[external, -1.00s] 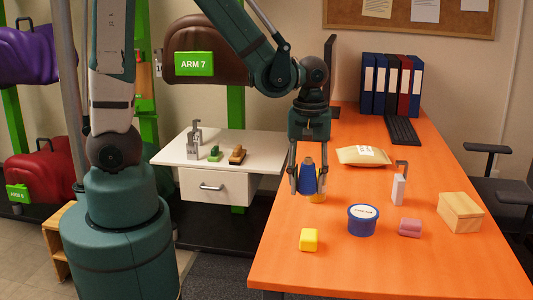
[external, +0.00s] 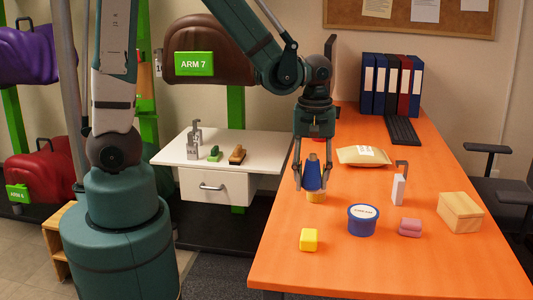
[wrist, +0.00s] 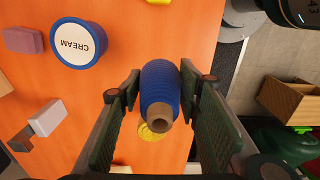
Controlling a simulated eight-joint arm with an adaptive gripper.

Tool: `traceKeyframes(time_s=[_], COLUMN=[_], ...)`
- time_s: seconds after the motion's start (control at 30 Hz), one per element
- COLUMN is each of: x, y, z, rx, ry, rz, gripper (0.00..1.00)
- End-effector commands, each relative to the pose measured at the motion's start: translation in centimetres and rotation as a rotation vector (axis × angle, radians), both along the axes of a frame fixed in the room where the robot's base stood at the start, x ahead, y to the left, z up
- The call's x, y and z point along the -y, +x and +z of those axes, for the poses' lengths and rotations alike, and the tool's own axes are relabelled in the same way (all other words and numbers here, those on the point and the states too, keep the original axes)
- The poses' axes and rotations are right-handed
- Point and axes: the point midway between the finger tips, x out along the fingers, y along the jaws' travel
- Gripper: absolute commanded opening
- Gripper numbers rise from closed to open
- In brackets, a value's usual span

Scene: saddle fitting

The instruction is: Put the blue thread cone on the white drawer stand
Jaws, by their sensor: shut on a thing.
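The blue thread cone (external: 312,174) is upright between the fingers of my gripper (external: 312,182), above the orange table. In the wrist view the cone (wrist: 160,85) shows its brown tip toward the camera, with the finger pads of my gripper (wrist: 163,105) on both sides of it. My gripper is shut on it. The white drawer stand (external: 265,142) is to the left of the table, with a drawer under its top. On its top are a grey metal tool (external: 194,143), a green object (external: 214,153) and a brown brush-like object (external: 237,154).
A yellow round object (external: 316,197) is below the cone. The table (external: 360,265) also holds a yellow block (external: 309,239), a blue cream tub (external: 362,220), a pink block (external: 410,227), a wooden box (external: 460,211), a white-handled tool (external: 398,188) and a tan packet (external: 362,156).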

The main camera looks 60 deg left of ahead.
Motion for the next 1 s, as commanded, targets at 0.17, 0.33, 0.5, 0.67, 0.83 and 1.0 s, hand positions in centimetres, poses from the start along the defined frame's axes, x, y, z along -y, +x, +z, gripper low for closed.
traceKeyframes(time_s=[0.17, 0.33, 0.5, 0.67, 0.83, 1.0], x=[-1.6, -3.6, -5.6, -7.7, -10.1, -13.0], y=[3.3, 6.6, 9.5, 12.1, 14.8, 17.7], z=[0.1, 0.3, 0.4, 0.5, 0.5, 0.6], rx=[0.000, 0.000, 0.000, 0.000, 0.000, 0.000], ry=[0.000, 0.000, 0.000, 0.000, 0.000, 0.000], rz=[0.049, 0.100, 0.145, 0.186, 0.232, 0.280], gripper=[0.21, 0.21, 0.21, 0.21, 0.21, 0.21])
